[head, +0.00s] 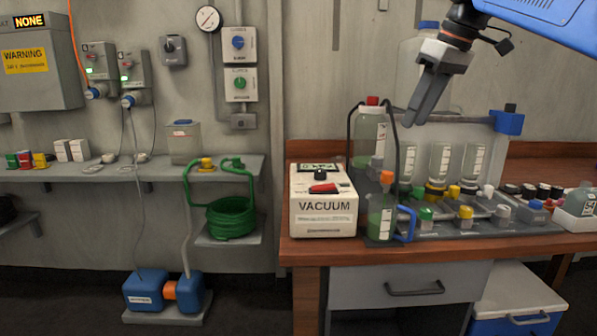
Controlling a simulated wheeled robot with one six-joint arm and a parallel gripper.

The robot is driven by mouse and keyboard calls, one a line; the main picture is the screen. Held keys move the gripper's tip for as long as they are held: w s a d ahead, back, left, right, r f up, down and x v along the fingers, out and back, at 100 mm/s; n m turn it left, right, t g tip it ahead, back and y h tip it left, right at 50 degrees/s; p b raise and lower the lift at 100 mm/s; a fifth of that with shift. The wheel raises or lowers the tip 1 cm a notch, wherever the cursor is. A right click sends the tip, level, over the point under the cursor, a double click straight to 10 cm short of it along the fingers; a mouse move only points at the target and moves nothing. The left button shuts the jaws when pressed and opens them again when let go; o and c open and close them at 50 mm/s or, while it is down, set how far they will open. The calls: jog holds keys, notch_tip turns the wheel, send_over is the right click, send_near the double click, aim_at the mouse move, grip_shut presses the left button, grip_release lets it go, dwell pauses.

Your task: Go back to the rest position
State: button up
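My gripper (417,112) is raised over the right-hand wooden bench (300,248), at the end of my arm coming in from the top right. It points down and slightly left. Its fingers overlap from this side, so I cannot tell whether they are open or shut. I see no object held between them. It hangs in front of the bottle rack, to the right of the red-capped bottle (369,135), and appears apart from it.
A white VACUUM box (323,203) stands at the bench's left end. Several inverted bottles (440,163) and colored valves (466,212) fill the rack. A green hose coil (232,218) hangs at left. A blue cooler (517,304) sits below right.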

jog(key=s+f+m+h, duration=0.1)
jog(key=s+f+m, duration=0.1)
jog(key=s+f, duration=0.6)
jog(key=s+d+f+m+t+h, duration=0.1)
jog(key=s+f, duration=0.8)
jog(key=f, duration=0.9)
jog(key=s+d+f+m, duration=0.1)
jog(key=s+f+m, duration=0.3)
jog(key=s+f, duration=0.4)
notch_tip(320, 180, down, 5)
jog(key=shift+s+r+h, duration=0.1)
jog(key=shift+s+h, duration=0.1)
jog(key=shift+h, duration=0.2)
